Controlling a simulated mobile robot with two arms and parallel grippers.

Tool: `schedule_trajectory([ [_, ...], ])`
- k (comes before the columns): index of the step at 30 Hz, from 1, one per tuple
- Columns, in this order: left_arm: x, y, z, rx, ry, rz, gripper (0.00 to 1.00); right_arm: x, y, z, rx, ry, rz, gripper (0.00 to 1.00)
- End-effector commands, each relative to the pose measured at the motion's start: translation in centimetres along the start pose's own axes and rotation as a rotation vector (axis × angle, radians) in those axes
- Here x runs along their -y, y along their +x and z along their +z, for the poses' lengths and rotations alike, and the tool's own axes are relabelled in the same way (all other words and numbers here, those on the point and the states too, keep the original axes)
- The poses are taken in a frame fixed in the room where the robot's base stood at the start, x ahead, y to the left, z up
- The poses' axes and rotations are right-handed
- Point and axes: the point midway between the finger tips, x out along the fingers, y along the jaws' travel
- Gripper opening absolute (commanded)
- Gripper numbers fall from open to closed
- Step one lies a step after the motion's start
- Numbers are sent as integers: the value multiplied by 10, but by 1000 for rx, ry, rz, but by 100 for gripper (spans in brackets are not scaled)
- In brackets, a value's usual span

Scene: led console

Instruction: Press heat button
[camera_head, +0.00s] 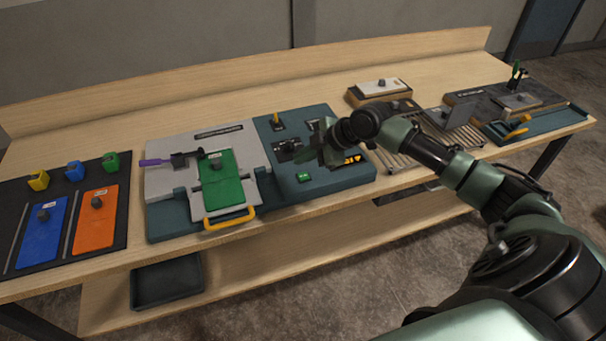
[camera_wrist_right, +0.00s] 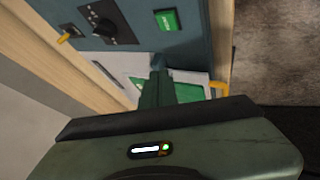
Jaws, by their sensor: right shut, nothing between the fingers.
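The dark teal console (camera_head: 325,185) stands mid-table. A green button (camera_head: 304,177) sits near its front edge; in the right wrist view the green button (camera_wrist_right: 166,20) carries a small label I cannot read. A dark panel with orange-lit marks (camera_head: 353,159) lies to its right, partly beside my gripper; I cannot tell which of the two is the heat button. My left gripper is not in view.
A black knob (camera_wrist_right: 102,25) and a yellow-tipped switch (camera_head: 275,119) are on the console. Left of it, a grey fixture holds a green plate (camera_head: 221,180) with a yellow handle (camera_head: 230,218). A wire rack (camera_head: 392,150) and a blue tray (camera_head: 545,125) lie to the right.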

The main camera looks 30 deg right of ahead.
Motion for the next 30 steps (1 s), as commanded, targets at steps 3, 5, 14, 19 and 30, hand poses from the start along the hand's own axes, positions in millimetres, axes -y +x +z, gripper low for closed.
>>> schedule_trajectory([
  [3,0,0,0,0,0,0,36,-24,-15,3,-7,-17,34,0],
  [5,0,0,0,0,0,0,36,-30,-19,3,-12,-22,42,0],
  [14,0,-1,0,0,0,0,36,-36,-23,4,-15,-25,52,0],
  [19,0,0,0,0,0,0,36,-36,-22,4,-15,-25,52,0],
  [30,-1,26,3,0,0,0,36,-21,1,20,-15,-24,51,0],
])
